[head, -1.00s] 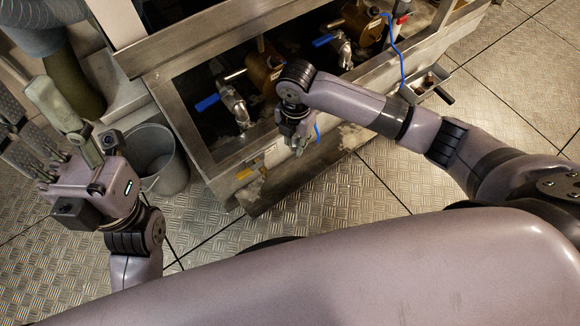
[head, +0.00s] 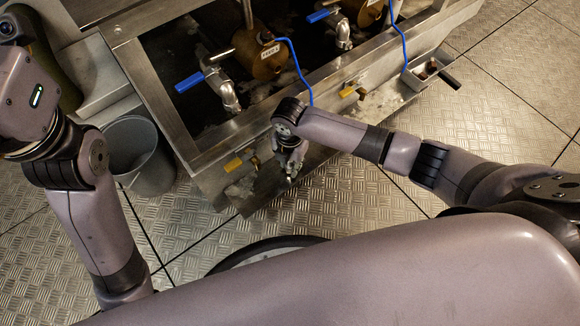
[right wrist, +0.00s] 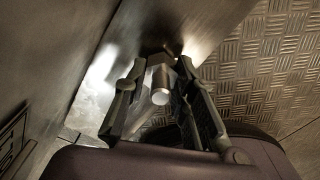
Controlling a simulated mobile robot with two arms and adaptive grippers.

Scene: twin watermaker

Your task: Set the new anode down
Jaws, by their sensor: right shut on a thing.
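My right gripper (head: 291,172) hangs low in front of the steel trough's front wall in the head view. In the right wrist view its two dark fingers (right wrist: 162,100) stand either side of a small pale metal cylinder, which I take to be the new anode (right wrist: 160,96). The gripper is shut on it.
The steel trough (head: 180,125) holds brass housings (head: 262,58) and blue-handled valves (head: 222,85). A small tray (head: 425,78) with dark pieces hangs on its front at the right. A grey bucket (head: 140,160) stands at the left. The tread-plate floor (head: 370,210) is clear in front.

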